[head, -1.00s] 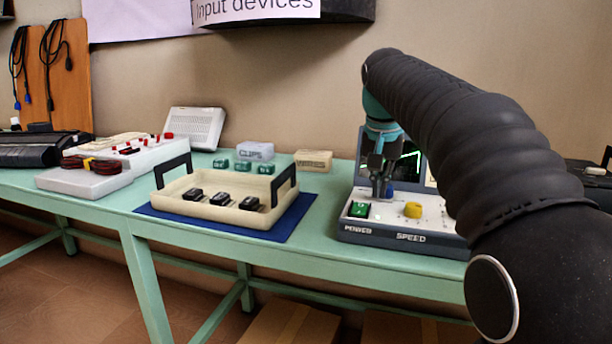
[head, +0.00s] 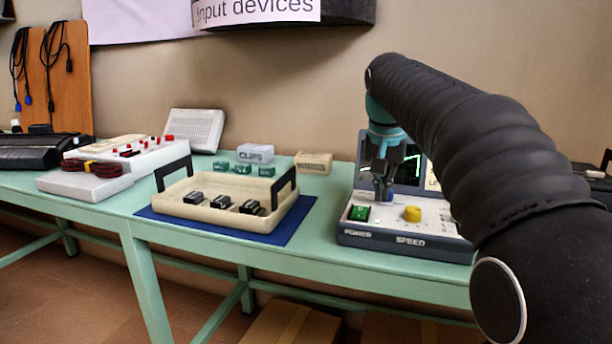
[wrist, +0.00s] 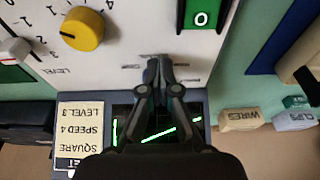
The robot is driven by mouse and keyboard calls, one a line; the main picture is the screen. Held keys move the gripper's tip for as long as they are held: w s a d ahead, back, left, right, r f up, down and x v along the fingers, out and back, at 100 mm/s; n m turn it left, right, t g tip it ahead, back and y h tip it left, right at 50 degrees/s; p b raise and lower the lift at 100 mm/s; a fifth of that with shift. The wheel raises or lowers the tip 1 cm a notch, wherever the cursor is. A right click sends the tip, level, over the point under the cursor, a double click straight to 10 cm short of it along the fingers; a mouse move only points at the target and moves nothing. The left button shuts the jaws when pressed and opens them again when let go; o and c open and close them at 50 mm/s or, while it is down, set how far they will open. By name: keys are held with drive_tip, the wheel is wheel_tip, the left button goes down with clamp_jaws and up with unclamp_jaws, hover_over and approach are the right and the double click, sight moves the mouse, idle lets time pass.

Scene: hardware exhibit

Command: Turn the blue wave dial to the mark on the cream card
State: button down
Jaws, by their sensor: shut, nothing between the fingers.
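The blue wave dial (head: 390,195) shows as a small patch of blue at my fingertips in the head view, mostly hidden by them. In the wrist view my fingers cover it, and its pointer cannot be read. My gripper (head: 382,193) points down at the dial's place on the white panel, its fingers shut with nothing between them. The fingertips also show in the wrist view (wrist: 163,64), close to printed marks. Contact with the dial cannot be told. The cream card (wrist: 82,130) reads, upside down, SQUARE, SPEED 4, LEVEL 3.
The yellow speed dial (wrist: 82,29) and green power switch (wrist: 203,14) flank my fingers. A screen (wrist: 160,130) with a green trace stands behind the panel. A cream tray (head: 180,215) with black parts sits left on a blue mat. WIRES (head: 313,163) and CLIPS (head: 255,153) boxes stand behind.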

drive_tip(key=shift+s+d+p, duration=0.25)
drive_tip(key=shift+d+p, duration=0.65)
idle(0.5)
drive_tip(key=shift+s, duration=0.35)
drive_tip(key=shift+w+d+v, duration=0.1)
drive_tip(key=shift+w+v, duration=0.1)
drive_tip(key=shift+v, duration=0.75)
drive_tip(key=shift+w+d+v, duration=0.1)
drive_tip(key=shift+w+v, duration=0.15)
drive_tip(key=shift+v, duration=0.75)
drive_tip(key=shift+w+v, duration=0.2)
drive_tip(key=shift+v, duration=0.75)
drive_tip(key=shift+r, duration=0.2)
drive_tip(key=shift+d, duration=0.1)
